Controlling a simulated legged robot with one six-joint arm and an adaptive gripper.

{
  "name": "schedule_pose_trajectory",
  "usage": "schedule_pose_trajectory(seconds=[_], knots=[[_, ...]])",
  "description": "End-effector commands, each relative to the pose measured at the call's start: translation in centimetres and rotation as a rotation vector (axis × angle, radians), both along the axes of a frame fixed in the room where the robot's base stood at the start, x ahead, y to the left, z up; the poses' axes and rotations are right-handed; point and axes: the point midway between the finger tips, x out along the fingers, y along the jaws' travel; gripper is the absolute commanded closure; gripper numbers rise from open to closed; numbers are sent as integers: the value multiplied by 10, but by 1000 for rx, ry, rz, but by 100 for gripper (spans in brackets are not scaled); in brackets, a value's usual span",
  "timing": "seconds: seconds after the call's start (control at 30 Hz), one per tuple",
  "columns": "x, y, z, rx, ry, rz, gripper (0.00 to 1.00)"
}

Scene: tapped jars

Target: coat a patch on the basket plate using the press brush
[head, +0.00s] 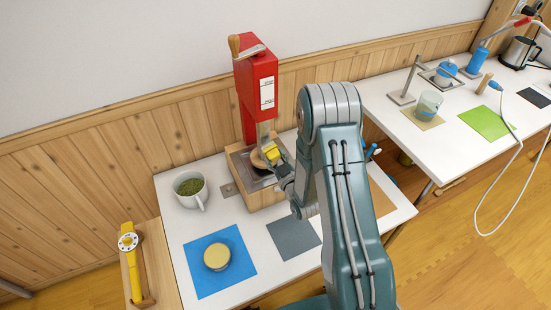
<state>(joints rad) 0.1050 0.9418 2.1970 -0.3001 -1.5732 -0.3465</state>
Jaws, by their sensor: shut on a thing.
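My gripper (283,168) reaches in from the right, under the head of the red press (257,85). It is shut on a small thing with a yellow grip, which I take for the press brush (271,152). The brush is close above the metal-lined top of the press's wooden base (262,196). A round brown piece shows just left of the yellow grip; whether it is part of the brush or the basket plate I cannot tell. My arm and gripper hide the right side of the base, and any contact is too small to see.
A white mug with green contents (190,189) stands left of the press. A yellow-topped round jar (217,257) sits on a blue mat (240,266). A grey mat (293,238) lies bare in front. A yellow-handled tool (133,262) rests on a wooden stand at left.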

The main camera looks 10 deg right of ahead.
Motion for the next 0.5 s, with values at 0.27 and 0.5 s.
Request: schedule_pose_trajectory(seconds=[0.27, 0.5], knots=[[1, 0, 0, 0, -1, 0, 78], [5, 1, 0, 0, 0, 1, 78]])
